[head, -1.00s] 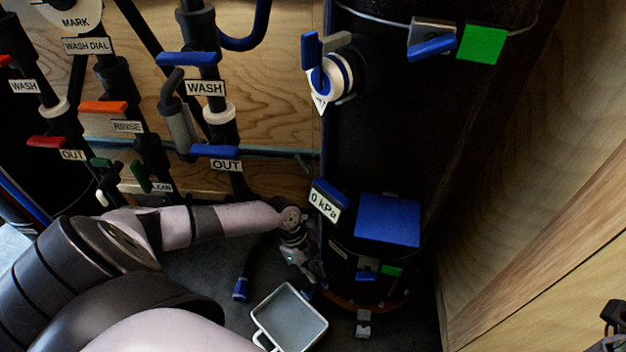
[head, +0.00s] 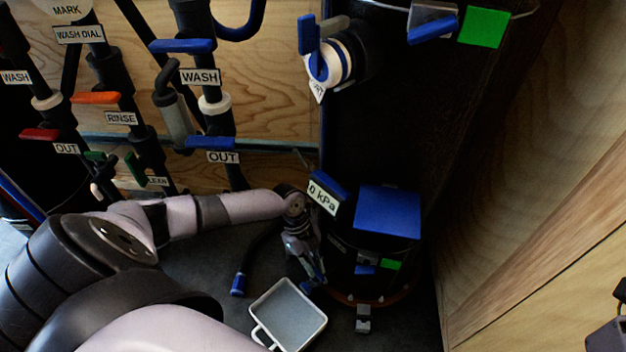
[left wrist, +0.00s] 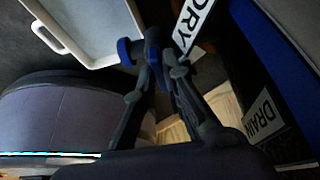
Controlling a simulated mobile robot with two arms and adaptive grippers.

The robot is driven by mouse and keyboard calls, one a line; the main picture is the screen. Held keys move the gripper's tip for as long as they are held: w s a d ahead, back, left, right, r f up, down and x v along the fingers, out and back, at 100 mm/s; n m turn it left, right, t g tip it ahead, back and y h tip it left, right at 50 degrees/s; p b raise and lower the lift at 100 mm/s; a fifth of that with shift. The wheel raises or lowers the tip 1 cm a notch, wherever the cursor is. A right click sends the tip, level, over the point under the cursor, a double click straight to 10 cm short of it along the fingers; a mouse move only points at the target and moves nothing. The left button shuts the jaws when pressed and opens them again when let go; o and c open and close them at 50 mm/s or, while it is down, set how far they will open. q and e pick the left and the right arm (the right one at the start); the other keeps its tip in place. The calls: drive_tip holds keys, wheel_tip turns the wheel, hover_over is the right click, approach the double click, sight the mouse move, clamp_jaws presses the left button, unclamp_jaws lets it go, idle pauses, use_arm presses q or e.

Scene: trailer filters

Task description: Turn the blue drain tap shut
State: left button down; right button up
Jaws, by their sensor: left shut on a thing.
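My left gripper (head: 311,280) is low at the left side of the black tank (head: 350,130). Its fingers also show in the left wrist view (left wrist: 160,68), shut on the blue drain tap (left wrist: 127,50). In the head view a bit of the blue tap (head: 309,286) shows at the fingertips; the fingers and tank hide the rest. A DRAIN label (left wrist: 262,118) is on the right in the left wrist view. A dark part at the right edge of the head view may be my right gripper (head: 608,335); its fingers cannot be made out.
A light grey tray (head: 322,322) lies on the floor just below the tap. A hose with a blue end (head: 238,285) hangs to its left. Pipes with coloured levers line the wooden wall (head: 270,100). A DRY label (left wrist: 192,25) is close to the fingers.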

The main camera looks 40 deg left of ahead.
use_arm(q)
drive_tip(key=c, duration=1.7)
unclamp_jaws()
